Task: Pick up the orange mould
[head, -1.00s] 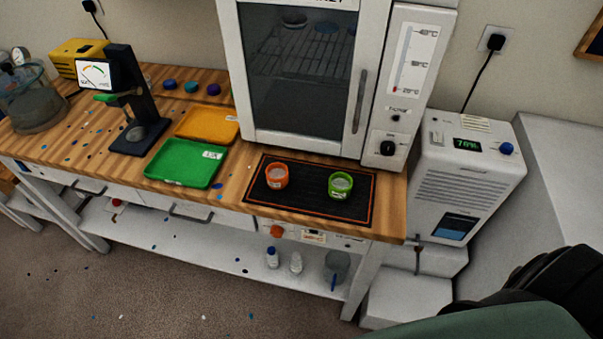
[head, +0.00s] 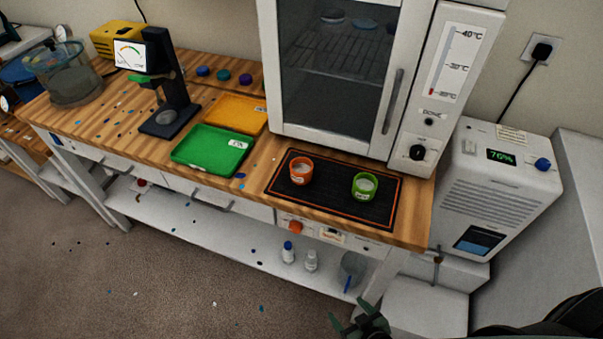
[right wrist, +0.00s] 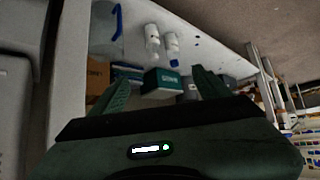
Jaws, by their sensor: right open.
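The orange mould (head: 301,171) is a small round cup with a pale label and pale contents. It stands upright on the left part of the black mat (head: 335,211) with an orange border, on the wooden bench. A green mould (head: 364,186) stands to its right on the same mat. My right gripper (head: 358,314) is at the bottom of the head view, below and in front of the bench, well apart from the orange mould. In the right wrist view its two fingers (right wrist: 161,88) are apart with nothing held between them. My left gripper is not in view.
A white cabinet (head: 409,152) with a glass door stands right behind the mat. Green (head: 208,150) and orange (head: 239,112) trays lie left of the mat. A microscope-like stand (head: 172,118) is farther left. Bottles (head: 311,260) stand on the lower shelf. A white machine (head: 500,195) is at the right.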

